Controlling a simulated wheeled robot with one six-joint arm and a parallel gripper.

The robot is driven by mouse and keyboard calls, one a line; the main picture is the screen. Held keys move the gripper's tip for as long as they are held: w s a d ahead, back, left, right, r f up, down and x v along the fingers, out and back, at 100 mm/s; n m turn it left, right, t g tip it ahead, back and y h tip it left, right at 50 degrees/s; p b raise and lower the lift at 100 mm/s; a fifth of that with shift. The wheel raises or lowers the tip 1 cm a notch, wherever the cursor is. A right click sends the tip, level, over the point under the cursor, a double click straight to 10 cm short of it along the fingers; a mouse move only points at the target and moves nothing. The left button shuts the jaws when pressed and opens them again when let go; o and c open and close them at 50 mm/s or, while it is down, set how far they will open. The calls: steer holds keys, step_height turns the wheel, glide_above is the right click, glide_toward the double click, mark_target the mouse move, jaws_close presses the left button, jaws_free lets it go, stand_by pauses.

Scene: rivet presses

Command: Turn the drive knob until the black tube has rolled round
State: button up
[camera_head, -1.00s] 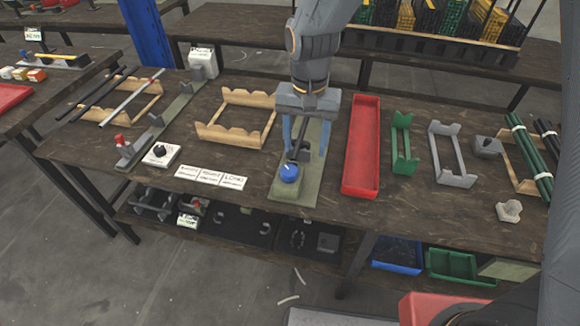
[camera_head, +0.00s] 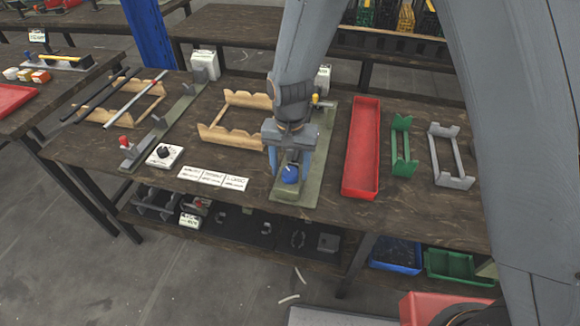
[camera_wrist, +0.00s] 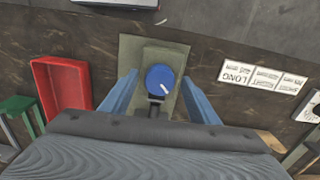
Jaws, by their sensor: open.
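The blue drive knob (camera_head: 290,174) is at the near end of a long green base plate (camera_head: 325,125) on the bench. In the wrist view the knob (camera_wrist: 159,78) shows a white mark pointing down and to the right. My gripper (camera_head: 288,170) is open, its blue fingers low on either side of the knob. The wrist view shows a gap between each finger and the knob (camera_wrist: 160,85). A dark part (camera_wrist: 155,105) sits just behind the knob; I cannot tell whether it belongs to the black tube. My gripper and arm hide most of the fixture's middle.
A red tray (camera_head: 362,150) lies right of the fixture, with a green cradle (camera_head: 401,150) beyond it. White label cards (camera_head: 212,177) lie left of the plate. A wooden rack (camera_head: 230,118) stands behind them. Dark tubes lie on a rack (camera_head: 150,105) further left.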

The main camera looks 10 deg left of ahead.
mark_target(290, 172)
steer(key=c, duration=1)
steer(key=n, duration=0.4)
steer(key=shift+n, duration=0.4)
steer(key=shift+c, duration=0.2)
steer(key=o, duration=1)
steer(key=shift+o, duration=0.2)
steer(key=shift+r+b, duration=0.85)
steer(key=shift+r, duration=3.05)
